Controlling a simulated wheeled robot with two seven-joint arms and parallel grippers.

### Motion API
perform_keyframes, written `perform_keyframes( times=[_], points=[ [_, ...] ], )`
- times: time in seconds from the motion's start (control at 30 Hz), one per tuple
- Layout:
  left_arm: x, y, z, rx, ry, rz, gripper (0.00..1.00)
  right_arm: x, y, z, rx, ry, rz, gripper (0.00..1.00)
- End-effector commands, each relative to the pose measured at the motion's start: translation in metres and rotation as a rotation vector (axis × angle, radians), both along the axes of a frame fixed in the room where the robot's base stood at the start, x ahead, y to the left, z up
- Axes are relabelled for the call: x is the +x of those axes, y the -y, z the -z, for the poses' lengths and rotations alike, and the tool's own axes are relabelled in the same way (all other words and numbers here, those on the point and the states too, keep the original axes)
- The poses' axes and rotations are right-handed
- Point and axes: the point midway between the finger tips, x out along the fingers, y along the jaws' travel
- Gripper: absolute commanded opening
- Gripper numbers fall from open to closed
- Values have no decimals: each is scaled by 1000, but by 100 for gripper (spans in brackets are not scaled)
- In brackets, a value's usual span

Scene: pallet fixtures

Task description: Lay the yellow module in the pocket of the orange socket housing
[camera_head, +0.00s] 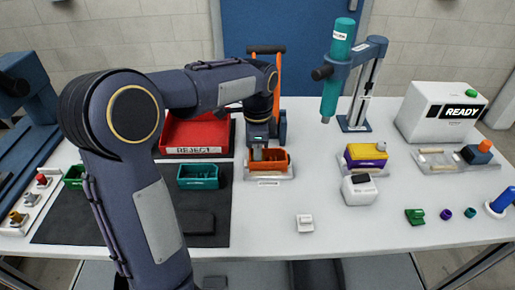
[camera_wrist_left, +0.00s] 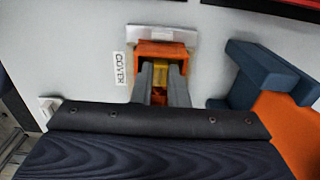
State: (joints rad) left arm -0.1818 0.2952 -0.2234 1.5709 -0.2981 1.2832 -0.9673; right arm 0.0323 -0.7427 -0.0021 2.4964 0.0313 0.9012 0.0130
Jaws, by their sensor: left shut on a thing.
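The orange socket housing (camera_head: 280,166) sits in a pale metal fixture (camera_head: 268,178) near the table's middle. It also shows in the left wrist view (camera_wrist_left: 160,49). My left gripper (camera_head: 268,154) points down into the top of the housing. In the left wrist view my left gripper (camera_wrist_left: 161,80) is shut on the yellow module (camera_wrist_left: 160,74), which shows between the two grey fingers, inside the housing's outline. The fingers hide most of the module, so its depth in the pocket cannot be told. My right gripper is not in view.
A red reject bin (camera_head: 195,137) and a teal bin (camera_head: 198,177) are left of the housing. A purple-and-yellow assembly (camera_head: 367,162), a white block (camera_head: 360,190) and a teal press (camera_head: 338,52) are to the right. A small white part (camera_head: 304,223) lies in front.

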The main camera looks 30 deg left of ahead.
Motion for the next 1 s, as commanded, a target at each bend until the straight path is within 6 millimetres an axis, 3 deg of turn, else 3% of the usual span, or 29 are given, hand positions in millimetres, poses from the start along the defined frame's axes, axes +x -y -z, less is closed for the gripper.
perform_keyframes(
  times=[0.8,0.83,0.87,1.0],
  points=[
    [0,0,9,0,0,0,0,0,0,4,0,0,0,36],
    [0,0,9,0,0,0,15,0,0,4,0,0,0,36],
    [0,0,9,0,0,0,19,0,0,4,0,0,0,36],
    [0,0,9,0,0,0,21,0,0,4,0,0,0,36]
  ],
)
